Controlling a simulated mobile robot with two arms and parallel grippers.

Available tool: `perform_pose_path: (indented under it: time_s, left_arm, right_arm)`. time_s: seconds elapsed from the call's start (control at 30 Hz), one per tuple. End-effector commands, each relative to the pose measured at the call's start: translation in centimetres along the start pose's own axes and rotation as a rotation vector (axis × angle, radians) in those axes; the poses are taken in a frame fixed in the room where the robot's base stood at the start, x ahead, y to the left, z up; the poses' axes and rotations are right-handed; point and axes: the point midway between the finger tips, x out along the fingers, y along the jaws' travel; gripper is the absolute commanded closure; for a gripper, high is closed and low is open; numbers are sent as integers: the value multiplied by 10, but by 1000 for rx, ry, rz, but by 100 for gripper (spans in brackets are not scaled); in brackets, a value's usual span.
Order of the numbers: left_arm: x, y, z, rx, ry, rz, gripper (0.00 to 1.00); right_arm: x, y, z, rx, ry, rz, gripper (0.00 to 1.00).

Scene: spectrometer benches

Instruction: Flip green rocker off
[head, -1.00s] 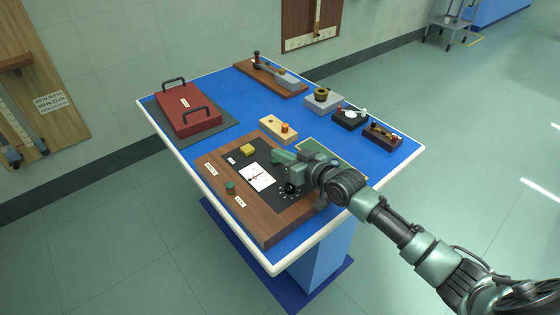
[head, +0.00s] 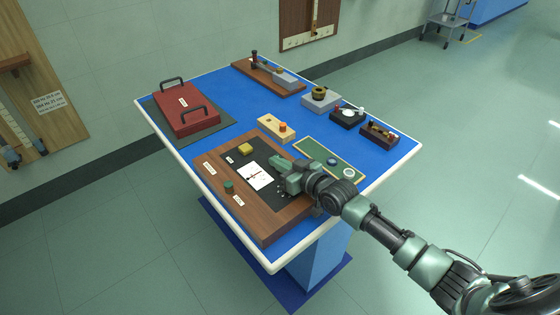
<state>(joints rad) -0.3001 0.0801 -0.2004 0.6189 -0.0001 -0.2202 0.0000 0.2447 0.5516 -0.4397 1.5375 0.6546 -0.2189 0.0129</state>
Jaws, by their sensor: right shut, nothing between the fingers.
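A wooden-framed instrument panel (head: 265,222) lies on the near part of the blue bench, with a black face and a white dial card (head: 256,177). A small green control (head: 229,186) sits on its left part between white labels; its on or off tilt is too small to tell. A yellow block (head: 246,149) sits near the panel's far edge. My right gripper (head: 276,161) is shut and empty, low over the right side of the black face, right of the dial card and apart from the green control. It hides part of the panel. My left gripper is out of view.
A green board (head: 329,160) lies just right of the panel. A light wooden block with an orange knob (head: 283,126) stands behind it. A red case (head: 188,111) is at the left, and several small devices line the back and right of the bench (head: 238,98).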

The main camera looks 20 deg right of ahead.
Motion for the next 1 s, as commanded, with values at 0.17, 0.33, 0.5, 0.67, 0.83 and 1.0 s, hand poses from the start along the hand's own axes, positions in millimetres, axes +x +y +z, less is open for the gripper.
perform_pose_path:
  time_s: [0.17,0.33,0.5,0.67,0.83,1.0]
  left_arm:
    - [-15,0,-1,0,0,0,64]
    - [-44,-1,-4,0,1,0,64]
    - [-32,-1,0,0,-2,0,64]
    - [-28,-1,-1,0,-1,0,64]
    - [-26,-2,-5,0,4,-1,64]
    - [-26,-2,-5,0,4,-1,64]
  right_arm:
    - [-2,-1,-16,0,-1,0,100]
    - [-5,-4,-50,-1,2,2,100]
    - [-44,-6,-36,-1,-3,2,100]
    - [-76,-7,-37,-1,-3,2,100]
    - [-96,-8,-39,-1,0,3,100]
    - [-103,-9,-40,-1,1,3,100]
